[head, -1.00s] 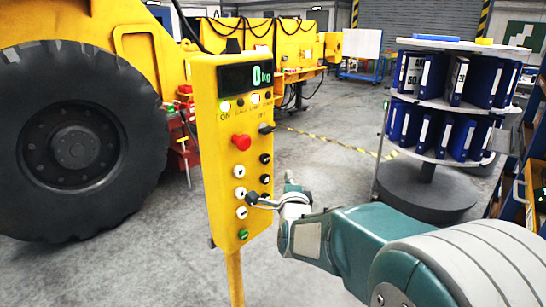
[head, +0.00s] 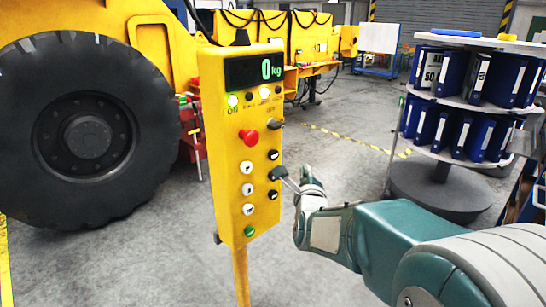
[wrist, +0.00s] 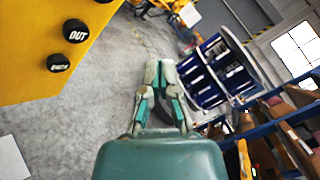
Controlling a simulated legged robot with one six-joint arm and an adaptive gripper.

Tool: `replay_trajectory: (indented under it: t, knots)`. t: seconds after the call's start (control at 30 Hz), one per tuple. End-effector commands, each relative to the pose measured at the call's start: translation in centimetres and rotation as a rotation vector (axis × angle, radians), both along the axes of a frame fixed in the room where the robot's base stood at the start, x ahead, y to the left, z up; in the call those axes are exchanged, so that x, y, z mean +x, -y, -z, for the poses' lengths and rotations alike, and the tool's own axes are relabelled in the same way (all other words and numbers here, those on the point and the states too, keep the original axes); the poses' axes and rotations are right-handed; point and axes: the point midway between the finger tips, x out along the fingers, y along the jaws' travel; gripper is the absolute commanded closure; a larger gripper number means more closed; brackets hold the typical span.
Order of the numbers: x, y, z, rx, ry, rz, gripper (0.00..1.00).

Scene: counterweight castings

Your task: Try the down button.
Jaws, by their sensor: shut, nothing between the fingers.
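A yellow control box (head: 225,160) stands on a yellow post. A column of white buttons with small dark marks runs down its face: an upper one (head: 246,167), a middle one (head: 247,188) and a lower one (head: 249,209). The marks are too small to tell which is down. My gripper (head: 280,173) is shut and empty, its dark tip in front of the right column of black buttons, overlapping the middle one. I cannot tell whether it touches. In the wrist view the shut fingers (wrist: 160,65) point past the box, right of a black button marked OUT (wrist: 75,31).
The box also carries a display (head: 254,70) reading 0 kg, a red mushroom button (head: 249,137) and a green button (head: 250,231). A large tyre (head: 85,140) stands to the left. A round rack of blue binders (head: 440,130) stands to the right. Open floor lies between.

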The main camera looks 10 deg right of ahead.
Motion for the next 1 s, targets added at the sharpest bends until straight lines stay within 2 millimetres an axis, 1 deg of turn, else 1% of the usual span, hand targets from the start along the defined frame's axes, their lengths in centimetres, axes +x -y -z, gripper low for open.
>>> replay_trajectory:
  t: [0.4,0.6,0.8,1.0]
  knots:
    - [4.2,-3.2,0.1,0.000,0.000,-0.001,1.00]
    - [5.9,-4.4,0.1,-0.002,-0.001,-0.001,1.00]
    - [6.6,-4.8,0.0,0.000,-0.001,0.001,1.00]
    - [6.6,-4.9,0.0,-0.001,-0.001,0.001,1.00]
